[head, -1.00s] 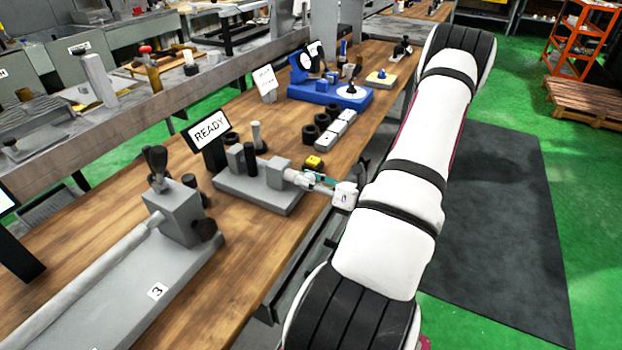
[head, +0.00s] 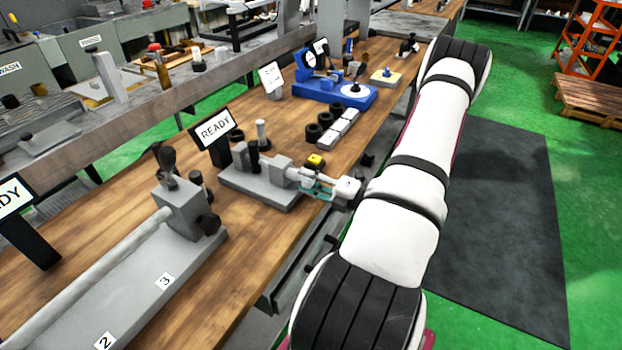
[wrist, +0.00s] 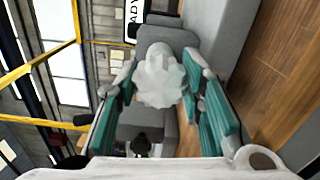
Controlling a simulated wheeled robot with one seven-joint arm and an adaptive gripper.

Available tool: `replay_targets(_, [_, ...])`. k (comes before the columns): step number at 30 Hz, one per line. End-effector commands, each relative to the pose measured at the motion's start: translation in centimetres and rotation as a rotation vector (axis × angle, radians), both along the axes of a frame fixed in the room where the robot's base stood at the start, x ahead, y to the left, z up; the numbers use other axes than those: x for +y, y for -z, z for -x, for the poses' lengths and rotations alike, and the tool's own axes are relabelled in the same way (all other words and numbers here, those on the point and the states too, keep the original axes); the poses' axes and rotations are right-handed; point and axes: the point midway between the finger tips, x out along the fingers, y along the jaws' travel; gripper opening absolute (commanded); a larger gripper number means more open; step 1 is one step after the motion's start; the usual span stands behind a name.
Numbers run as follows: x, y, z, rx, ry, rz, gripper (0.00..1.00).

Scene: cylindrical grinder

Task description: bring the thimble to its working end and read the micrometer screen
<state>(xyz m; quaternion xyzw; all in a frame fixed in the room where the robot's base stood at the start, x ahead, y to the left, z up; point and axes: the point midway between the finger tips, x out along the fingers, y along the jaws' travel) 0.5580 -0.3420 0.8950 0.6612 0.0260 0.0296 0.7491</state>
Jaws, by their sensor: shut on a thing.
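The micrometer is a grey bench fixture (head: 262,190) on the wooden bench, with a light grey thimble at its right end. In the wrist view the thimble (wrist: 160,78) is a pale, ridged knob seen end-on between the teal fingers. My gripper (head: 314,180) reaches in from the right and is shut on the thimble; its fingers (wrist: 163,88) lie on both sides of it. The micrometer screen (head: 214,130) stands behind the fixture and reads "READY". In the wrist view only part of that screen (wrist: 134,12) shows, turned sideways.
A larger grey fixture (head: 180,215) stands at the left front, with another screen (head: 12,195) beside it. Dark rings (head: 315,130) and pale blocks (head: 340,127) lie behind the micrometer, near a small yellow object (head: 315,160). A blue gauge stand (head: 345,92) is farther back.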

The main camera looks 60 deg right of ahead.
Motion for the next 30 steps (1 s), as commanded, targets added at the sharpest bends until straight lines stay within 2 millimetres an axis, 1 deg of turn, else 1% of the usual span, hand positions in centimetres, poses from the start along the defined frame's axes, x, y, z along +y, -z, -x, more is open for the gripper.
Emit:
replay_targets(6, [0.0, 0.05, 0.06, 0.011, 0.001, -0.121, 0.07])
replay_targets(12, [-0.01, 0.09, 0.05, 0.016, 0.001, -0.183, 0.07])
replay_targets(28, [-0.03, 0.13, 0.04, 0.019, 0.001, -0.206, 0.07])
replay_targets(29, [-0.03, 0.13, 0.04, 0.019, 0.002, -0.206, 0.37])
replay_targets(30, [-0.03, 0.12, 0.04, 0.019, 0.001, -0.206, 0.46])
